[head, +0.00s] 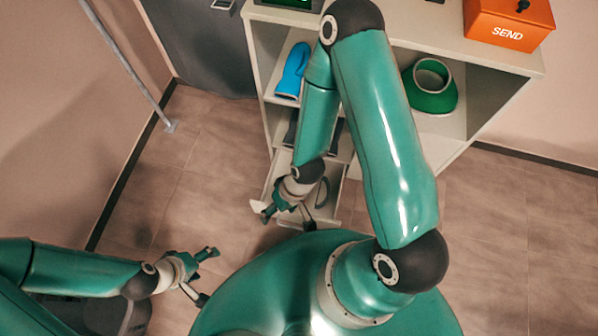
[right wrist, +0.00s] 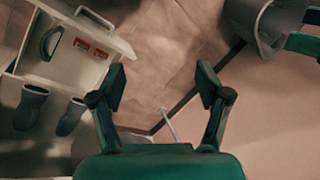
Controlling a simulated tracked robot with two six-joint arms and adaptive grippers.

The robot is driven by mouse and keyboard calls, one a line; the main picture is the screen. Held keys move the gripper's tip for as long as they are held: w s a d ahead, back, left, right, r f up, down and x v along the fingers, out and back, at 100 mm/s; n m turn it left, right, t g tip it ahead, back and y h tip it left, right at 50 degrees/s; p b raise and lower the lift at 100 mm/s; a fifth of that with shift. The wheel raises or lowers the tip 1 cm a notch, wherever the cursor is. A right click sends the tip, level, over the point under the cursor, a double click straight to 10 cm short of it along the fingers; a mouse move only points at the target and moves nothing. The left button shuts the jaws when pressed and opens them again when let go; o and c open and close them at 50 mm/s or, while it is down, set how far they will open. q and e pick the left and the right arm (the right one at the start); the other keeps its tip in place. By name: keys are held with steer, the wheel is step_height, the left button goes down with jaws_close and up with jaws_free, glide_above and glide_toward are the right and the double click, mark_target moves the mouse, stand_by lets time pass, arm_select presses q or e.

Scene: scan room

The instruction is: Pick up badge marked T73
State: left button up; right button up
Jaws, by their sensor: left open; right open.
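Two small orange-brown pieces, possibly badges, lie in an open white drawer (right wrist: 118,42) at the upper left of the right wrist view. One piece (right wrist: 81,45) is beside the other (right wrist: 101,54); their markings are too small to read, so I cannot tell which is T73. My right gripper (right wrist: 162,84) is open and empty, to the right of the drawer. In the head view, my right gripper (head: 289,217) is in front of the cabinet at the drawer. My left gripper (head: 207,275) is open and empty over the floor, lower left.
A dark curved object (right wrist: 51,42) lies in the drawer. Grey-blue boots (right wrist: 30,106) stand by it. The cabinet (head: 480,52) holds a blue glove (head: 292,72) and a green collar-shaped object (head: 432,98). An orange SEND box (head: 508,24) is on top. The floor at left is clear.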

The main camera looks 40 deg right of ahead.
step_height(320, 180, down, 18)
steer(key=w+d+r+n+g+b, duration=0.1)
steer(key=w+n+g+b, duration=0.1)
steer(key=n+b, duration=1.2)
steer(key=w+d+f+n+t+h+b, duration=0.1)
steer(key=w+d+f+n+h+b, duration=0.2)
steer(key=w+d+f+n+b, duration=0.4)
steer(key=w+d+f+n+t+h+b, duration=0.1)
steer(key=w+d+f+n+h+b, duration=0.15)
steer(key=d+f+n+b, duration=0.5)
steer(key=shift+m, duration=0.85)
steer(key=shift+w+a+f+b, duration=0.1)
steer(key=shift+w+f+b, duration=0.15)
steer(key=shift+f+b, duration=1.9)
steer(key=shift+w+a+f+b, duration=0.1)
steer(key=shift+w+f+b, duration=0.3)
steer(key=shift+f, duration=3.35)
steer(key=shift+w+a+f+b, duration=0.15)
steer(key=shift+f+b, duration=1.25)
steer(key=shift+f, duration=1.55)
steer(key=shift+d, duration=0.1)
steer(key=c, duration=1.1)
